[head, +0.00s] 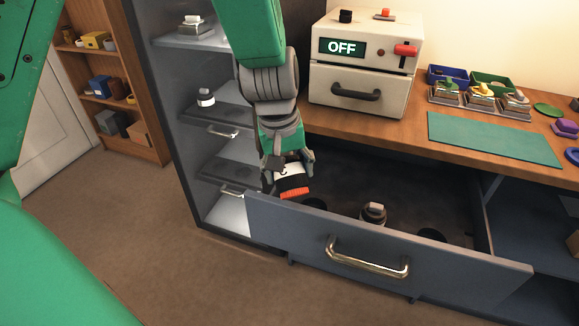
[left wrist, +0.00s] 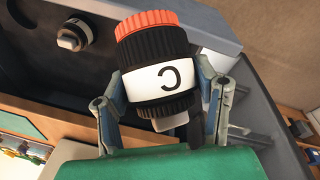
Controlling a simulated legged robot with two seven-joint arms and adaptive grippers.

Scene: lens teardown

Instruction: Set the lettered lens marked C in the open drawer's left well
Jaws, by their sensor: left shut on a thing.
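My left gripper (head: 287,174) is shut on a black lens with a white band and an orange ring (head: 292,184). In the left wrist view the band of this lens (left wrist: 160,78) carries the letter C, and the fingers press both sides. The lens hangs tilted, orange end down, over the left end of the open drawer (head: 330,243). The drawer's left well (head: 316,203) shows as a dark round just right of the lens, partly hidden by the drawer front. My right gripper is not in view.
Another lens (head: 374,212) stands in the drawer's middle, also in the left wrist view (left wrist: 75,36). A dark right well (head: 432,235) lies beyond it. A shelf cabinet (head: 185,130) stands close left of the gripper. The counter (head: 400,130) overhangs behind, bearing a box reading OFF (head: 362,60).

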